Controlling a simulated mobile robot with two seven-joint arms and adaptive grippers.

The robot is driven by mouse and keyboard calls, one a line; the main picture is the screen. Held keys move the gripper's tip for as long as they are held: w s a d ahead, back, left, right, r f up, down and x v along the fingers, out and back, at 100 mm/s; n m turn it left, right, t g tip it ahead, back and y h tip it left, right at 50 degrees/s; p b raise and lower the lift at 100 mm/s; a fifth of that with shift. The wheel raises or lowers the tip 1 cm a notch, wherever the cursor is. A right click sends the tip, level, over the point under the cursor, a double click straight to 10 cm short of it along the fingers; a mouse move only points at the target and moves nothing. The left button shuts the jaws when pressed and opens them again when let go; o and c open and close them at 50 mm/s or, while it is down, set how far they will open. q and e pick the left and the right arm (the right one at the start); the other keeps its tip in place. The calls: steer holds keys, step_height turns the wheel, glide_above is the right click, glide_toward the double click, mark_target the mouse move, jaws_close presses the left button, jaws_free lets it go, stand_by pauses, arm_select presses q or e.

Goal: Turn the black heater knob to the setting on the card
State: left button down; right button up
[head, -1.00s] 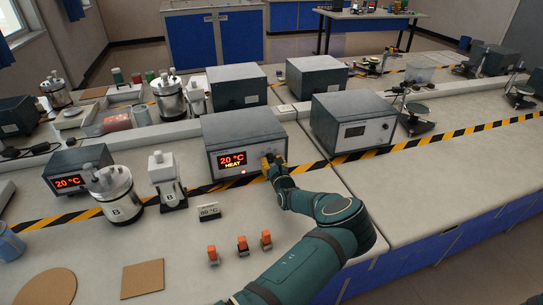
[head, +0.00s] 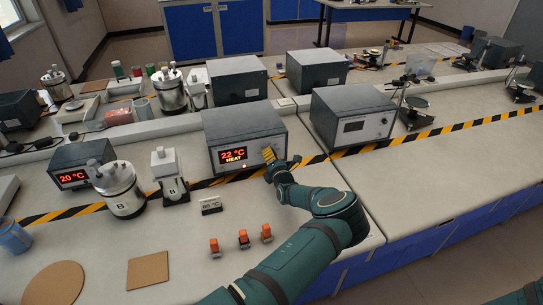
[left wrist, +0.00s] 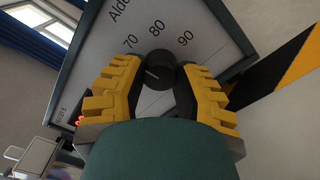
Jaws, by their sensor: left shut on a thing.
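The heater (head: 243,130) is a grey box on the bench. Its lit display (head: 233,155) reads 22 °C and HEAT. The black knob (left wrist: 160,70) shows in the left wrist view, with 70, 80 and 90 printed around it. A short pale mark on the knob points to its lower left in that picture. My left gripper (head: 272,156) has its yellow fingers on either side of the knob, shut on it; they hide it in the head view. The small card (head: 211,205) stands in front of the heater and appears to read 80 °C. My right gripper is out of view.
Three orange-topped items (head: 243,239) stand in front of the card. A steel vessel (head: 119,189) and a white bottle (head: 169,175) stand left of the heater. Another grey box (head: 350,115) is to its right. The bench right of my left arm is clear.

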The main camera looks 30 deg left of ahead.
arm_select(q)
steer(key=m, duration=0.5)
steer(key=shift+a+m, duration=0.1)
steer(key=shift+m, duration=0.2)
steer(key=shift+r+m, duration=0.1)
steer(key=shift+m, duration=2)
steer(key=c, duration=0.6)
jaws_free()
steer(key=shift+s+a, duration=0.1)
